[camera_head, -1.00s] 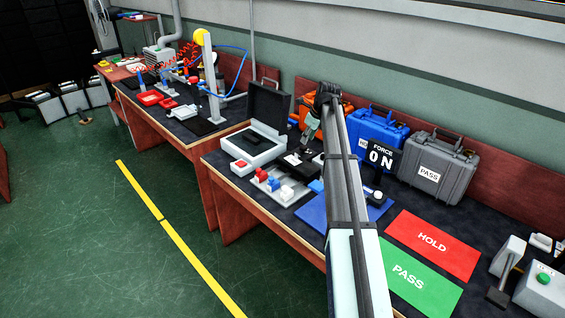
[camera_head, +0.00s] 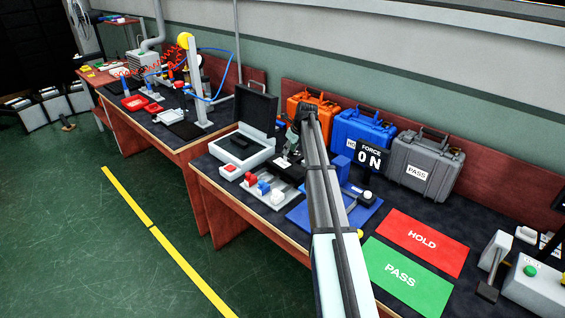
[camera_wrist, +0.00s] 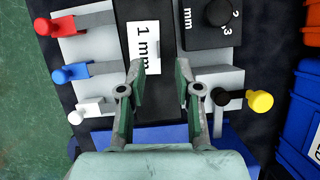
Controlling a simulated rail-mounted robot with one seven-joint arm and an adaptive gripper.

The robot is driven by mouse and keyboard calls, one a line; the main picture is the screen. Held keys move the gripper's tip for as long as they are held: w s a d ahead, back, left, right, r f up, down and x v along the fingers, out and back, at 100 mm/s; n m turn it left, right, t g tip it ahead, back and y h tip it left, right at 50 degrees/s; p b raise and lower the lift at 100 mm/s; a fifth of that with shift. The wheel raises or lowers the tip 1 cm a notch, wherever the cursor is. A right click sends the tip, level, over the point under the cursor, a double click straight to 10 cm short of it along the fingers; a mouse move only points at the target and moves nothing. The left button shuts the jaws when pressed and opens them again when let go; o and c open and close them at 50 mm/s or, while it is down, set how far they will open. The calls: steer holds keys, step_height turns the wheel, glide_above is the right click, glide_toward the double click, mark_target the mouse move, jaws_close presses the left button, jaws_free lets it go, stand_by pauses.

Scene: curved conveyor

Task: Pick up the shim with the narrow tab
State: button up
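In the wrist view my gripper (camera_wrist: 160,82) is open and empty, pointing down over the bench. Near its left finger lie grey pieces with coloured knobbed handles: a red one (camera_wrist: 62,25), a blue one (camera_wrist: 72,72) and a white one (camera_wrist: 84,113). To the right are a grey piece with a black-and-yellow knob (camera_wrist: 257,102) and a dark block (camera_wrist: 200,30) marked "mm" with a black knob. A white "1 mm" label (camera_wrist: 143,47) lies ahead of the fingertips. I cannot tell which piece is the shim with the narrow tab. In the head view my arm partly hides this area.
A blue mat (camera_head: 300,218) lies under my arm. An open grey case (camera_head: 235,152) stands left. Orange (camera_head: 308,108), blue (camera_head: 358,130) and grey (camera_head: 425,165) cases line the back. Red HOLD (camera_head: 424,240) and green PASS (camera_head: 407,276) sheets lie clear at right.

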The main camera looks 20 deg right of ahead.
mark_target(282, 161)
steer(key=shift+p+x, duration=0.9)
steer(key=shift+x, duration=1.8)
steer(key=shift+a, duration=0.1)
jaws_close()
